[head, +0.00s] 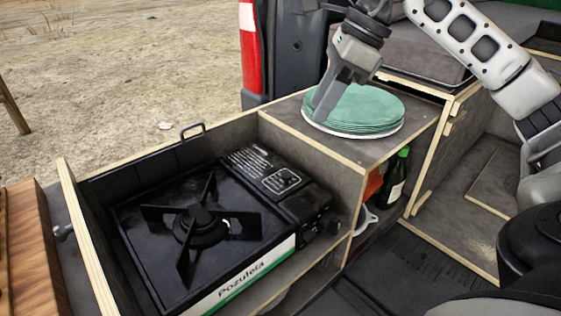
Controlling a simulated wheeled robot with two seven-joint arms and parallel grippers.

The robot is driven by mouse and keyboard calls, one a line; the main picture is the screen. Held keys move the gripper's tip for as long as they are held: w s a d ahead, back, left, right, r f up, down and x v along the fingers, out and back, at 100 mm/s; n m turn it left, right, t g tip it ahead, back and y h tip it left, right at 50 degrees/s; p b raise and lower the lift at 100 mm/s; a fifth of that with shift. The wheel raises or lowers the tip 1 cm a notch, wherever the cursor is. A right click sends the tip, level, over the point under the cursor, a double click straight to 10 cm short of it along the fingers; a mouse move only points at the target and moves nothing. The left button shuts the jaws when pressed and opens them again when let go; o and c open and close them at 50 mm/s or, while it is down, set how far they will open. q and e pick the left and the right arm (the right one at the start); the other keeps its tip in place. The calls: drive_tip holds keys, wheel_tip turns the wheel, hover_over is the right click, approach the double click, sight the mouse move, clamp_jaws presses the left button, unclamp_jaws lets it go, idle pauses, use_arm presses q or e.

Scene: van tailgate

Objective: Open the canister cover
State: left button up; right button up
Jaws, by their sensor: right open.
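A black portable gas stove (200,228) sits in a wooden drawer at the left. Its canister cover (275,182), a dark lid with white printed labels, lies along the stove's right side and looks shut. My right gripper (326,108) reaches down from the top, open. It is to the upper right of the cover and apart from it, in front of or over a stack of green plates (362,106). I cannot tell whether its fingertips touch the plates. My left gripper is out of view.
The drawer's wooden wall (358,185) stands right of the stove. A green bottle (396,178) is in the compartment below the plates. A wooden board (30,255) is at the far left. The space above the stove is clear.

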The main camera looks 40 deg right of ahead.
drive_tip(key=d, duration=0.1)
use_arm(q)
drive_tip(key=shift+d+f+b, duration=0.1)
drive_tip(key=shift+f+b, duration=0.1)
drive_tip(key=shift+b, duration=0.15)
use_arm(e)
approach(287, 174)
drive_tip(key=x, duration=0.8)
drive_tip(key=shift+r, duration=0.1)
